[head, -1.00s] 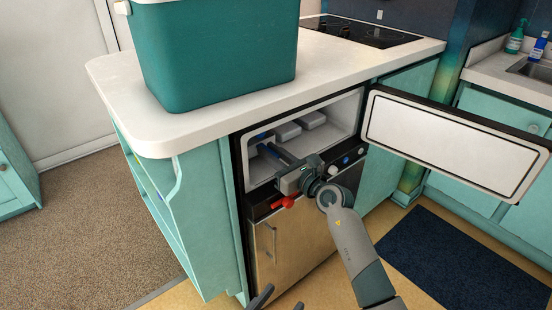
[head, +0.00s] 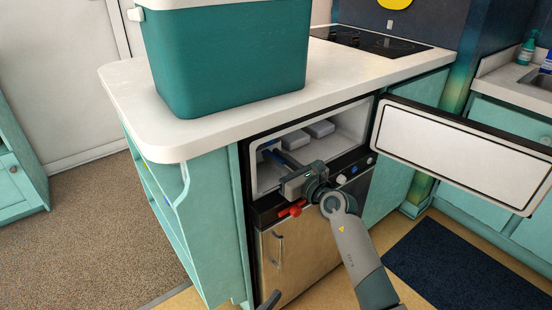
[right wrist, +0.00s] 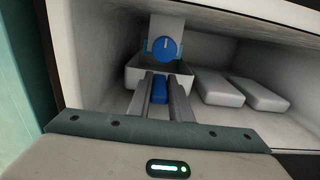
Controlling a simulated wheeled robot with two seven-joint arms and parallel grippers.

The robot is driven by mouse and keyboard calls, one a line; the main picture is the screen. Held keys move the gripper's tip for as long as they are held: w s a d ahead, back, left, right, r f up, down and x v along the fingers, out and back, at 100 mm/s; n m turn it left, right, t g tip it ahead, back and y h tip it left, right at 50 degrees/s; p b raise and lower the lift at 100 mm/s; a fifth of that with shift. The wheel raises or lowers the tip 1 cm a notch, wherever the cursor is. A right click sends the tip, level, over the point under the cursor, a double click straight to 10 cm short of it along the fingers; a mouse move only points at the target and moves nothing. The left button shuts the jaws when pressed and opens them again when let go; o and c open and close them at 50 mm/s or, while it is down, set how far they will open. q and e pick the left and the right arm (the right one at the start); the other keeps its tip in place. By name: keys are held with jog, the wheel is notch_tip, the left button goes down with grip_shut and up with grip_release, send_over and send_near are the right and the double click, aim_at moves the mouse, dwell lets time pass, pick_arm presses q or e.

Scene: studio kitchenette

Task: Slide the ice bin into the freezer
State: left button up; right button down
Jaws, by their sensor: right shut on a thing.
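The freezer (head: 257,183) is open under the counter, its door (head: 455,150) swung out to the right. My right gripper (head: 277,157) reaches into its left part. In the right wrist view, the gripper (right wrist: 160,82) is shut on the blue handle (right wrist: 159,92) of the pale grey ice bin (right wrist: 133,76). The bin sits inside the freezer, near the back wall, below a blue dial (right wrist: 166,48). My fingers hide part of its front, and the head view mostly hides the bin. Only a dark tip of my left gripper (head: 269,300) shows at the bottom edge.
White blocks (right wrist: 217,88) lie right of the bin on the freezer floor. A teal cooler (head: 235,60) stands on the counter (head: 125,95). A blue mat (head: 450,265) lies at right.

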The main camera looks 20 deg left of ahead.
pick_arm(q)
jog(key=shift+f+b, duration=0.55)
pick_arm(e)
jog(key=shift+f, duration=0.8)
jog(key=c, duration=1.5)
grip_release()
jog(key=shift+c, duration=0.2)
pick_arm(q)
jog(key=shift+r, duration=0.15)
